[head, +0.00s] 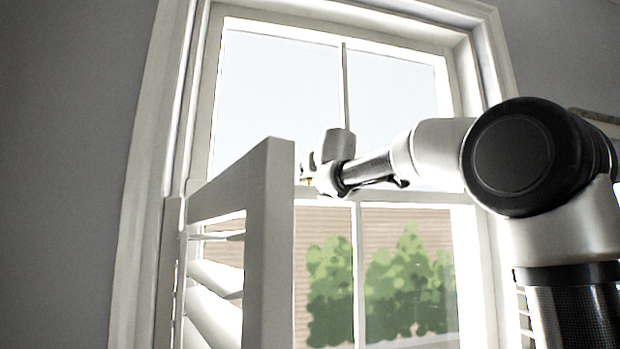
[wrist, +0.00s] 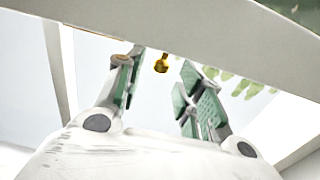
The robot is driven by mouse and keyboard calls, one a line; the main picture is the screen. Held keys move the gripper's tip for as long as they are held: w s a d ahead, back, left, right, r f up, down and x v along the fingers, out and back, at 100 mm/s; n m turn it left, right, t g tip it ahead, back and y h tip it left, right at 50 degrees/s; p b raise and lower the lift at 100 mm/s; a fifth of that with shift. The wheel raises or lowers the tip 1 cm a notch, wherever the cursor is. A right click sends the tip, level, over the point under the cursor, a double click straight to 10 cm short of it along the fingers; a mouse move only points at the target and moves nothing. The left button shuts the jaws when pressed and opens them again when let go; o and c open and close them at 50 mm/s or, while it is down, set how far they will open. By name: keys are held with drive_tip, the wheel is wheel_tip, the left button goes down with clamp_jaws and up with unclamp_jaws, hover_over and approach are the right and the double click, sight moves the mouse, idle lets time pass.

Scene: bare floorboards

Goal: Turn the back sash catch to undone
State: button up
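The sash catch (wrist: 162,63) is a small brass-coloured knob on the white meeting rail (wrist: 190,35) of the window in the wrist view. A small bit of gold colour, likely the catch (head: 308,181), shows beside my gripper in the head view. My gripper (wrist: 160,76) is open, with one green-padded finger on each side of the catch. I see gaps between the knob and both fingers, and nothing is held. In the head view my gripper (head: 322,174) is at the meeting rail, partly hidden behind its own wrist. I cannot tell which way the catch is turned.
A white louvred shutter (head: 268,245) stands swung open at the left, its edge close to my gripper. The window frame (head: 150,170) surrounds the panes. A vertical glazing bar (head: 357,270) runs below the rail. Green bushes (head: 405,285) are outside the glass.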

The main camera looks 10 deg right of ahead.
drive_tip(key=s, duration=1)
